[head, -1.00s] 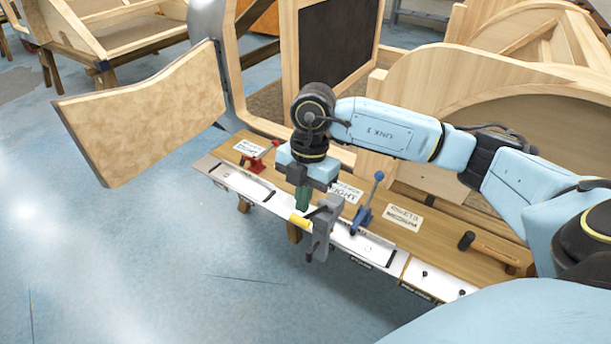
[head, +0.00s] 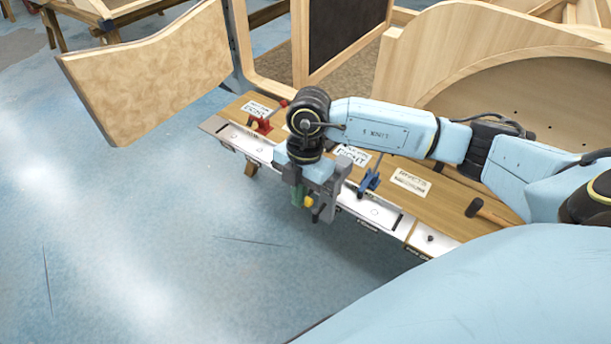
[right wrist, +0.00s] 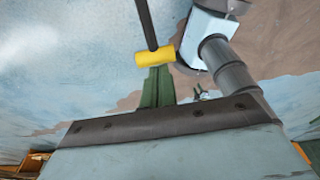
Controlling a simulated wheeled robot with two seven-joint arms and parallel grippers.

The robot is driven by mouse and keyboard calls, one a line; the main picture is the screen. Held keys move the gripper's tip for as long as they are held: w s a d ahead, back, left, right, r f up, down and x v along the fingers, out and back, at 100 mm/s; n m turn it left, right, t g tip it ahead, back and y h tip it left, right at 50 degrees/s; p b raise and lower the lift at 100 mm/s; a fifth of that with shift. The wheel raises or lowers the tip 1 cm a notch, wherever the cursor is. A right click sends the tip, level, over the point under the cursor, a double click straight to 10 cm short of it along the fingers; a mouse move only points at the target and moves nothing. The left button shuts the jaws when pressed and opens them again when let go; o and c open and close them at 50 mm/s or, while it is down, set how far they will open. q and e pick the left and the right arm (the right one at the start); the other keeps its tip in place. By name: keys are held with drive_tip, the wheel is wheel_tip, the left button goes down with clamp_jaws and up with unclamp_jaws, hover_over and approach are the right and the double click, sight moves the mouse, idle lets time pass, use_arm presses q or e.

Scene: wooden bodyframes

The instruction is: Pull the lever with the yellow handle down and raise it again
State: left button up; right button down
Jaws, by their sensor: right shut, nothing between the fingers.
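In the right wrist view the yellow handle (right wrist: 155,58) sits crosswise at the end of a dark rod. My right gripper (head: 297,197), with green fingers, is shut and empty, just left of the handle in the head view. In the wrist view its fingers (right wrist: 157,88) point at the handle and overlap its lower edge; I cannot tell whether they touch. My arm hides part of the mount's top. My left gripper is out of view.
A wooden panel (head: 150,75) juts out at the left. The floor in front is clear.

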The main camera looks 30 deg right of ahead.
drive_tip(key=shift+d+f, duration=0.15)
drive_tip(key=shift+f, duration=0.05)
